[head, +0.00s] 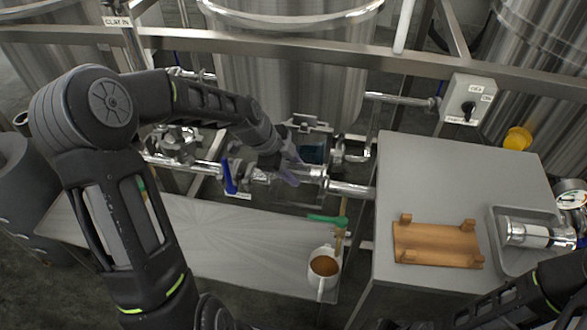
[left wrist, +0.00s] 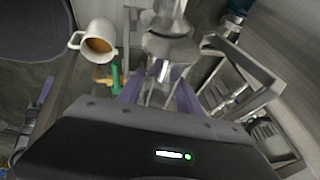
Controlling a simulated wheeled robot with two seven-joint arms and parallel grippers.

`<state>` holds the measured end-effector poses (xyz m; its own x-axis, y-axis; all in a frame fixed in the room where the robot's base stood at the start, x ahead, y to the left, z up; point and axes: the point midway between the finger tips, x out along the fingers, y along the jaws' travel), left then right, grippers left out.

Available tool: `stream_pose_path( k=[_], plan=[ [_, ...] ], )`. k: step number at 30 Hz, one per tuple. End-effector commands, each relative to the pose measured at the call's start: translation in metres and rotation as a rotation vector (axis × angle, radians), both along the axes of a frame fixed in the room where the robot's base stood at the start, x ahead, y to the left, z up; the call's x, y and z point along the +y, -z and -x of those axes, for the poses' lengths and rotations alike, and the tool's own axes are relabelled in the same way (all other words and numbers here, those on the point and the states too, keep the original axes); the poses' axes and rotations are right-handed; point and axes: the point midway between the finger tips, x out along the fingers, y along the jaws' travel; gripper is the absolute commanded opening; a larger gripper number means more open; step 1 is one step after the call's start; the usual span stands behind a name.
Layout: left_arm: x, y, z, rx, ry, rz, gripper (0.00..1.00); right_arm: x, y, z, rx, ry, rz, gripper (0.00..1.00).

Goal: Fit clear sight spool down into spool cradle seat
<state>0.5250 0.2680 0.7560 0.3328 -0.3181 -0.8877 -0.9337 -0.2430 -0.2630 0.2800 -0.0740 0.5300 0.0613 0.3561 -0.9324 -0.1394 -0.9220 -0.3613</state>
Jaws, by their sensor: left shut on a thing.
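My left gripper (head: 290,172) reaches down to the pipe line in front of the middle tank. Its purple fingers (left wrist: 158,95) are shut on a shiny piece in the pipe line; I take this to be the clear sight spool (left wrist: 160,72), but its clear part is hard to make out. The fingers and arm hide much of it. I cannot tell whether it is fully down in the spool cradle seat, which I cannot make out clearly. A wooden cradle (head: 437,243) with corner pegs stands empty on the grey cabinet. My right gripper is out of view; only its arm shows at lower right.
A tray (head: 492,222) on the cabinet holds a metal-ended spool with a white middle (head: 535,236). A mug of brown liquid (head: 323,270) stands below a green-handled valve (head: 328,219). A blue valve handle (head: 229,178) is left of my gripper. A switch box (head: 468,102) is behind the cabinet.

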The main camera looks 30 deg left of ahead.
Motion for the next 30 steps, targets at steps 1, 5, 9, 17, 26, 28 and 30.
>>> stream_pose_path(
  k=[1,5,9,17,26,28,30],
  plan=[
    [0.0,0.0002,-0.0008,-0.003,0.0,-0.001,0.0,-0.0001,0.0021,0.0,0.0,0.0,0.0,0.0],
    [0.0,-0.0003,-0.0008,-0.003,0.0,-0.001,0.0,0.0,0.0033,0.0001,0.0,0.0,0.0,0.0],
    [0.0,-0.0009,-0.0008,-0.002,0.0,-0.001,0.0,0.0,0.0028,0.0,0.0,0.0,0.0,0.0],
    [0.0,-0.0008,-0.0007,-0.002,-0.001,0.0,0.0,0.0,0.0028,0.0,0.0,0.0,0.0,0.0],
    [0.0001,0.0,-0.0008,-0.003,0.0,-0.001,0.0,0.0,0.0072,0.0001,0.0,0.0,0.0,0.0],
    [0.0002,-0.0005,-0.0008,-0.003,0.0,-0.001,0.0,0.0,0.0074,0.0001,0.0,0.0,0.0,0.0],
    [0.0002,-0.0009,-0.0008,-0.003,-0.001,0.0,0.0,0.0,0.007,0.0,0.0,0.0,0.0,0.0]
  ],
)
